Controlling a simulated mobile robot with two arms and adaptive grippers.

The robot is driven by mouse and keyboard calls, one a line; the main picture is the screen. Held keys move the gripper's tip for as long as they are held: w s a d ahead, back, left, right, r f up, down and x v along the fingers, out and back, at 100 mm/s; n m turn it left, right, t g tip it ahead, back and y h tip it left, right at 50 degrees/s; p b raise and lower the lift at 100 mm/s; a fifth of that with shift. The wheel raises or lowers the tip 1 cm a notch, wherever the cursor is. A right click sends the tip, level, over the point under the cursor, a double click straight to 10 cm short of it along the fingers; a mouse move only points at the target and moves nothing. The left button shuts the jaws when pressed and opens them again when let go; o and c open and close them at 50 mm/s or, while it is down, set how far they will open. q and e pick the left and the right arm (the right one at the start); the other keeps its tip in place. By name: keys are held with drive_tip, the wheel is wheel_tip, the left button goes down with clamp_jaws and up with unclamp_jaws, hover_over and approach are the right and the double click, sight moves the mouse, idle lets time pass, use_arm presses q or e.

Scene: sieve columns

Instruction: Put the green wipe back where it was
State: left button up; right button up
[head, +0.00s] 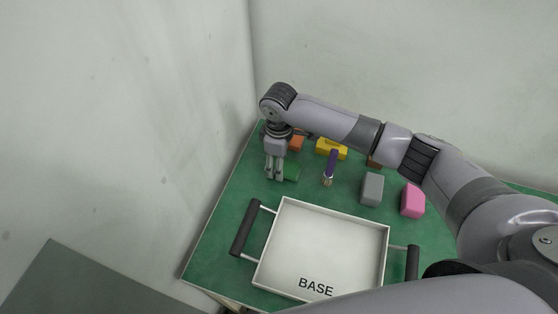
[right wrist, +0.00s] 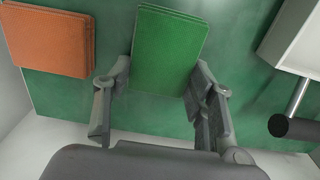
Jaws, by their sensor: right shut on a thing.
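The green wipe (head: 292,172) is a small folded green pad at the far left of the green table (head: 217,232). My right gripper (head: 274,177) points down at its left side and is shut on it. In the right wrist view the green wipe (right wrist: 168,50) lies between the two fingers of the gripper (right wrist: 164,85), with its far part sticking out beyond them. I cannot tell whether the wipe touches the table. My left gripper is not in view.
An orange folded pad (head: 297,143) lies close behind the wipe. A yellow block (head: 332,149), a purple-handled tool (head: 331,163), a grey block (head: 372,188) and a pink block (head: 412,201) stand to the right. An empty white tray marked BASE (head: 322,250) is in front.

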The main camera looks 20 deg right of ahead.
drive_tip(key=o, duration=1)
drive_tip(key=shift+f, duration=0.1)
wheel_tip(320, 180, up, 12)
drive_tip(key=shift+r, duration=0.2)
idle(0.3)
